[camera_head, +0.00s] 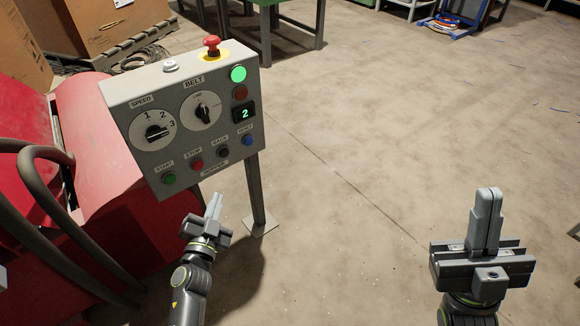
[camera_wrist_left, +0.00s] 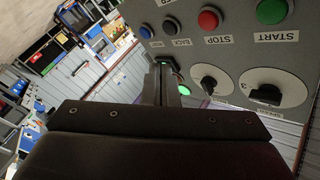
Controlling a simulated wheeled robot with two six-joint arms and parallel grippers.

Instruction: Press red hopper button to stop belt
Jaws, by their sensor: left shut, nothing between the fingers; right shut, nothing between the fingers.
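The control panel (camera_head: 150,110) stands on a post at left. Its lower row, labelled HOPPER, has a green START button (camera_head: 169,179), the red STOP button (camera_head: 197,165), a black BACK button (camera_head: 222,152) and a blue button (camera_head: 247,139). The red STOP button also shows in the left wrist view (camera_wrist_left: 209,18), upside down. My left gripper (camera_head: 214,205) is shut and empty, below the button row; no contact with a button is visible. Its fingers show in the left wrist view (camera_wrist_left: 163,85). My right gripper (camera_head: 487,220) is shut and empty at right, far from the panel.
A red mushroom button (camera_head: 212,46) sits on top of the panel. A green lamp (camera_head: 238,74) is lit, and the display (camera_head: 244,113) reads 2. Red machinery (camera_head: 100,130) with dark curved rails stands left of the panel. The floor to the right is open.

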